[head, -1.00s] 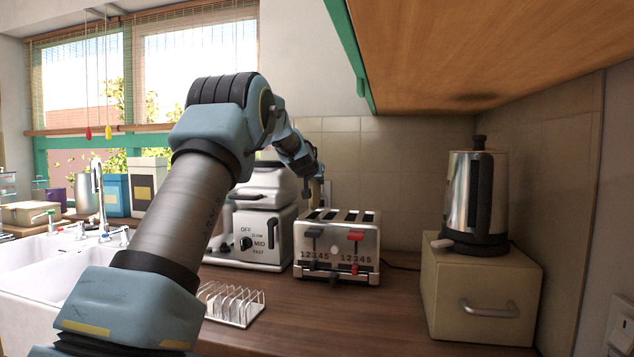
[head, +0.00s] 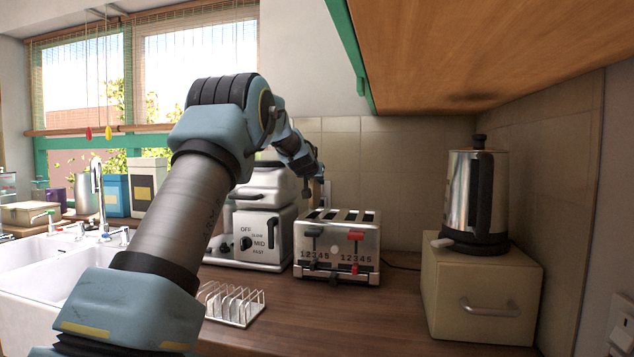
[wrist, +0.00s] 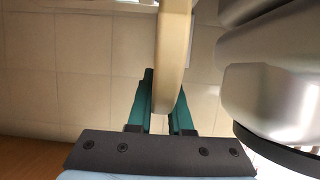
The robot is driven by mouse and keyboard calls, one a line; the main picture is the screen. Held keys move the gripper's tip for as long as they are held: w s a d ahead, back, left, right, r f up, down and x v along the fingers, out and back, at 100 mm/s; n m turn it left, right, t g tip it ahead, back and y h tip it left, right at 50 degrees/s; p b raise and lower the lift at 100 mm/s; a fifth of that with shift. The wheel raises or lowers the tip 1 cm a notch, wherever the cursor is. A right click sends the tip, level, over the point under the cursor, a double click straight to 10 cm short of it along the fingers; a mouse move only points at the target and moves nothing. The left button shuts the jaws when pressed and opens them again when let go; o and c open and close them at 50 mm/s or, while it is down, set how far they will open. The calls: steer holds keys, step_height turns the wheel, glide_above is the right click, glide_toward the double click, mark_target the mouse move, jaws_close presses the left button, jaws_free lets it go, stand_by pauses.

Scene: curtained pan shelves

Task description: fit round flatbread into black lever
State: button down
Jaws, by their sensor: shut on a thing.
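The round flatbread (wrist: 173,60) shows edge-on in the wrist view as a pale beige slab; its full outline is out of frame. My gripper (wrist: 163,105) is shut on it, with a teal finger on each side. The toaster (head: 337,263) stands on the counter in the head view, with several slots on top.
A steel appliance with a dial (head: 252,238) stands left of the toaster. A wire toast rack (head: 232,304) lies in front of it. A kettle (head: 475,200) stands on a cream box (head: 477,290) at right. A wooden cabinet (head: 490,50) hangs above. Counter before the toaster is clear.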

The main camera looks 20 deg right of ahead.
mark_target(317, 190)
steer(key=shift+f+b, duration=3.25)
steer(key=shift+f, duration=0.35)
steer(key=shift+r, duration=0.2)
steer(key=shift+r+p, duration=2.4)
steer(key=shift+r, duration=0.65)
steer(key=shift+f+b, duration=1.3)
steer(key=shift+b, duration=0.05)
